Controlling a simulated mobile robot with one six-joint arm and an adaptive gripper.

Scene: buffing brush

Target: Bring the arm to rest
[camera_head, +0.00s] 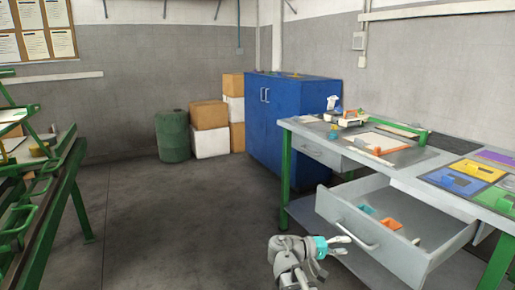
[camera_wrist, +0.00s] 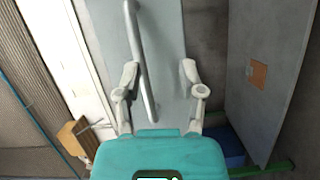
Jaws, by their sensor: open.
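My gripper (camera_head: 345,245) is open and empty, in front of the open drawer at the lower middle of the head view. Its two pale fingers stand apart in the wrist view (camera_wrist: 160,72), with the teal gripper body below them. The drawer (camera_head: 340,210) is pulled out from under the workbench. Its bar handle (camera_head: 357,234) is just above and right of my fingertips in the head view. In the wrist view the handle (camera_wrist: 139,60) runs between the two fingers in the picture, nearer the left one. I see no clear contact with it.
The workbench (camera_head: 318,127) stands at the right, with tools and coloured trays on top. Orange and blue pieces (camera_head: 391,224) lie in the drawer. A blue cabinet (camera_head: 285,110), boxes (camera_head: 210,143) and a green barrel (camera_head: 172,136) stand behind. Open floor lies left of my arm.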

